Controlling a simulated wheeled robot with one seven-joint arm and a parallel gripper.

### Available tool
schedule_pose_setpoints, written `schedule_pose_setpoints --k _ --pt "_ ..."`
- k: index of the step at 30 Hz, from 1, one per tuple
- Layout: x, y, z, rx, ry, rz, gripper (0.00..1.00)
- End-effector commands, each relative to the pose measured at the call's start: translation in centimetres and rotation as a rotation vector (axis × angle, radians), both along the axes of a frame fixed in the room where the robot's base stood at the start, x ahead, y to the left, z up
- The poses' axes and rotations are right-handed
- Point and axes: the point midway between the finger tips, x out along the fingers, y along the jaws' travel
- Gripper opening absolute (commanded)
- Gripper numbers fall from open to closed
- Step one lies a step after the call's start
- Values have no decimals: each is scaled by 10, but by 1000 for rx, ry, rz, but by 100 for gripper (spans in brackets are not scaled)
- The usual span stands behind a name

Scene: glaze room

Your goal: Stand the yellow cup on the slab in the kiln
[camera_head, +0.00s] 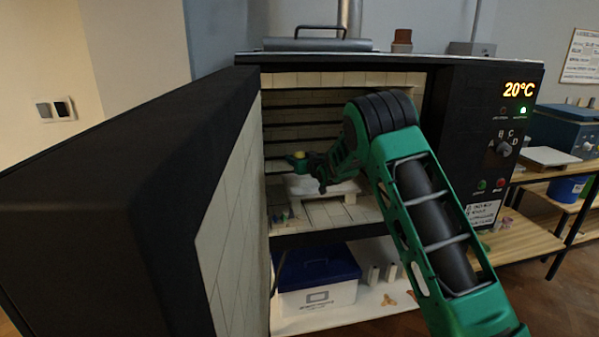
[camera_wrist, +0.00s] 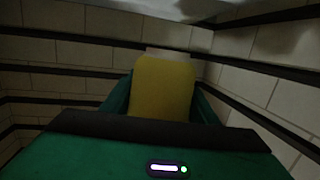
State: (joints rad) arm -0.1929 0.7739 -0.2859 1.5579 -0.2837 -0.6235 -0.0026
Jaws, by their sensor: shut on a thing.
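My green gripper (camera_head: 304,162) reaches into the open kiln (camera_head: 345,79) and is shut on the yellow cup (camera_head: 299,155). In the wrist view the cup (camera_wrist: 163,88) sits between the two green fingers, with a pale part showing at its far end. A pale slab (camera_head: 346,187) lies low in the kiln chamber, behind and below my gripper in the head view. The cup appears above the slab's left part, apart from it. My arm hides part of the slab and the chamber's right side.
The thick kiln door (camera_head: 130,200) stands open at the left. Dark rods line the brick walls. Small colored pieces (camera_head: 284,218) lie on the kiln floor at the front left. A blue-lidded box (camera_head: 318,290) stands under the kiln. The display reads 20°C.

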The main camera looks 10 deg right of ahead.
Motion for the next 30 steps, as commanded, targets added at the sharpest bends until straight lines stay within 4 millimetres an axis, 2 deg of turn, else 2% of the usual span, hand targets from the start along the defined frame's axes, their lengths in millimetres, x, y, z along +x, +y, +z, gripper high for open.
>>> schedule_pose_setpoints --k 3,6,11,18,28,29,30 --pt "14 -5 -8 0 -1 -1 28" --pt "19 -6 -11 -1 -1 -1 28" --pt "21 -6 -20 -1 0 -1 28" --pt "20 -6 -51 -1 0 0 28" --pt "20 -6 -53 0 -1 0 28" --pt "20 -6 -54 0 -1 0 56" --pt "20 -6 -54 0 -1 0 66"
